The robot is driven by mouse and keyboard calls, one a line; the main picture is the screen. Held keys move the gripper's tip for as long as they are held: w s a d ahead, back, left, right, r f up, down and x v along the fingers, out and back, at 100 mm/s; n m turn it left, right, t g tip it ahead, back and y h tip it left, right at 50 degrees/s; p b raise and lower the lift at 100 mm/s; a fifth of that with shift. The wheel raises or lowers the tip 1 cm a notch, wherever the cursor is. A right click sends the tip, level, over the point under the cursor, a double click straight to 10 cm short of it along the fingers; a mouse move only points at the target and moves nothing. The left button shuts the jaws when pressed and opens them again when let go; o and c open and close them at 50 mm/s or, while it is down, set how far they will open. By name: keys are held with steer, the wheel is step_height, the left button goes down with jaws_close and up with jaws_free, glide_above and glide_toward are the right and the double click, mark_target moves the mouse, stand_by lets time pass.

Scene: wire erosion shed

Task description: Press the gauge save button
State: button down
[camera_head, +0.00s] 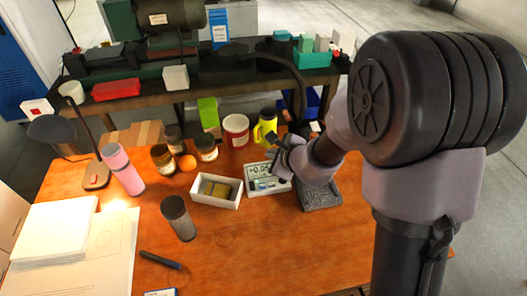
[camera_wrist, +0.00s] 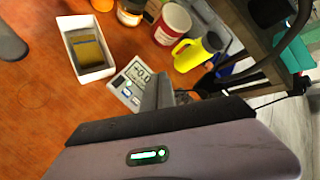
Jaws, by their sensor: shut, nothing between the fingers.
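The gauge (camera_head: 256,172) is a pale box with a display reading about +0.0 and a row of small buttons, on the orange wooden table. It also shows in the wrist view (camera_wrist: 133,75), with its right part hidden behind my fingers. I cannot read the button labels, so I cannot tell which one is save. My gripper (camera_head: 282,176) is shut and empty, close over the gauge's right side. Its fingers show in the wrist view (camera_wrist: 162,92). I cannot tell whether they touch the gauge.
A white box with yellowish blocks (camera_head: 238,201) stands left of the gauge. A dark grey tray (camera_head: 322,198) lies to its right. Behind stand a yellow jug (camera_head: 265,130), a red-and-white tin (camera_head: 236,128) and jars. A dark cup (camera_head: 178,217) stands front left; the front right table is clear.

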mark_target(271, 184)
steer(key=shift+d+f+m+h, duration=0.15)
steer(key=shift+f+m, duration=0.1)
steer(key=shift+f, duration=0.5)
steer(key=shift+d+f+m+h, duration=0.15)
steer(key=shift+f+m, duration=0.1)
steer(key=shift+f, duration=0.5)
step_height(271, 184, down, 8)
steer(key=b, duration=0.6)
steer(key=shift+f, duration=0.25)
steer(key=shift+f+b, duration=0.1)
steer(key=shift+b, duration=0.3)
steer(key=shift+f+b, duration=0.45)
steer(key=shift+b, duration=0.15)
